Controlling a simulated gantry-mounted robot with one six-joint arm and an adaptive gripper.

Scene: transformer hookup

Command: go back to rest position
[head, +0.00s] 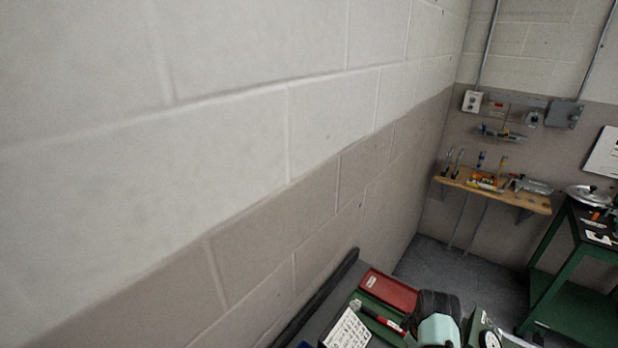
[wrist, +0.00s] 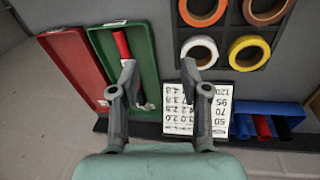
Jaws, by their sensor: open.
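My gripper (wrist: 160,80) is open and empty in the wrist view, its two grey fingers spread apart. It hangs over a dark bench with a green tray (wrist: 148,60) at its left finger and a white number card (wrist: 185,120) between and below the fingers. In the head view part of my arm shows at the bottom, beside the green tray (head: 378,322); the fingers cannot be made out there. A red-handled tool (wrist: 122,45) lies in the green tray, partly hidden by the left finger.
A red tray (wrist: 75,65) lies left of the green one. A dark rack holds tape rolls (wrist: 199,52) in several colours. A blue bin (wrist: 270,120) stands at right. In the head view, a block wall (head: 250,150) runs along the left; a wooden shelf (head: 525,202) and green cart (head: 570,270) stand farther back.

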